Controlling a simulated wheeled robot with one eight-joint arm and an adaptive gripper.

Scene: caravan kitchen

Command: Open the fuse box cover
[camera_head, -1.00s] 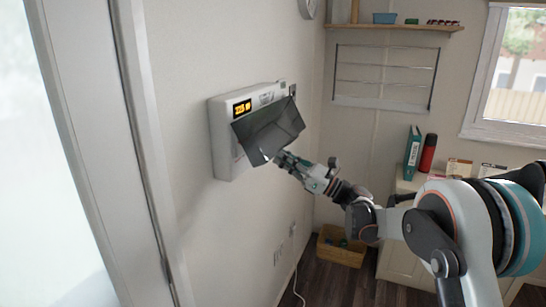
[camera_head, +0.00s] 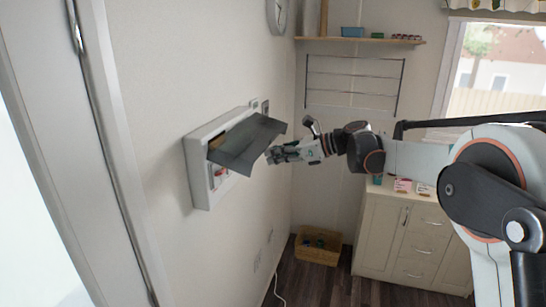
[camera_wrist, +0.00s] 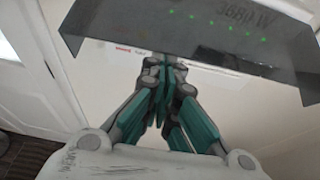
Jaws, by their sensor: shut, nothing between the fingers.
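The white fuse box (camera_head: 201,170) is fixed to the wall left of centre in the head view. Its dark, see-through cover (camera_head: 248,146) is swung up and sticks out from the box, tilted, with reddish parts showing beneath it. My gripper (camera_head: 272,156) is shut and empty, right at the cover's outer right edge. In the wrist view the cover (camera_wrist: 200,35) spans the top, with green lights and a number seen on it. The closed fingertips (camera_wrist: 165,62) reach its lower edge there; I cannot tell whether they touch it.
A door frame (camera_head: 95,150) stands close on the left. A cabinet (camera_head: 400,235) and a wooden crate (camera_head: 318,250) stand at the back right. A shelf (camera_head: 360,40) and a wire rack (camera_head: 352,85) hang on the back wall. The floor below the box is mostly clear.

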